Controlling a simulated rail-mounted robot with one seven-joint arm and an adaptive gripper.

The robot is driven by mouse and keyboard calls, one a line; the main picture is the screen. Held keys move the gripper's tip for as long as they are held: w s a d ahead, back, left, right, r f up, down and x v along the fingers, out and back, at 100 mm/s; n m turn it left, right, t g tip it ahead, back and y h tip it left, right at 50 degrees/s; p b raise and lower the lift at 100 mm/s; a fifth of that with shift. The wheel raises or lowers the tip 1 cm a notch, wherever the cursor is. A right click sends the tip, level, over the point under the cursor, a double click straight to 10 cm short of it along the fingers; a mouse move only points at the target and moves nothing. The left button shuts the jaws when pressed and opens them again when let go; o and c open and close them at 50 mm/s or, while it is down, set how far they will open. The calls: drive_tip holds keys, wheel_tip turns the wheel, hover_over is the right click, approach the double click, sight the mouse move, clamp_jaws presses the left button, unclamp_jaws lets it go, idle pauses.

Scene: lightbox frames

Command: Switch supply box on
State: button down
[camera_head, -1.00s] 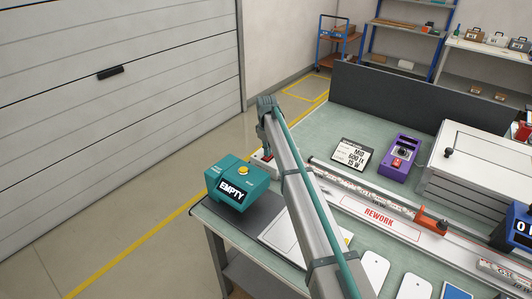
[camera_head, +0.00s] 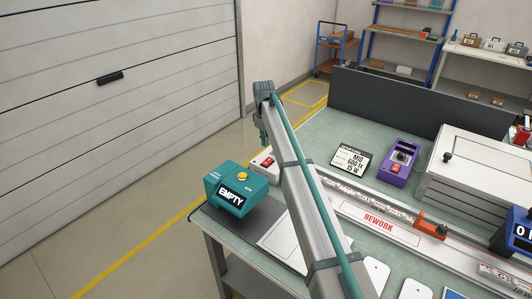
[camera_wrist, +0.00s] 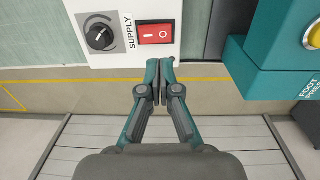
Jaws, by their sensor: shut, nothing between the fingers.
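The supply box is white, with a black knob, a "SUPPLY" label and a red rocker switch (camera_wrist: 154,32) marked I and O; its white face (camera_wrist: 125,58) is at the top of the wrist view. I cannot tell which side of the rocker is pressed. In the head view the supply box (camera_head: 257,164) is partly hidden behind my arm. My gripper (camera_wrist: 161,62) is shut and empty, its fingertips just below the switch in the wrist picture. In the head view my gripper (camera_head: 264,141) appears above the box; the exact gap is unclear.
A teal box (camera_head: 213,187) with a yellow button and an "EMPTY" display stands close beside the supply box. A purple device (camera_head: 393,170) with a red switch and a sign (camera_head: 352,158) stand farther right. A rail with a "REWORK" label (camera_head: 378,221) crosses the bench.

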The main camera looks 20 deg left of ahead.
drive_tip(key=r, duration=0.2)
drive_tip(key=r+b, duration=0.1)
drive_tip(key=r, duration=0.2)
drive_tip(key=shift+s+a+r, duration=0.1)
drive_tip(key=shift+s+r, duration=0.25)
drive_tip(key=shift+f, duration=0.1)
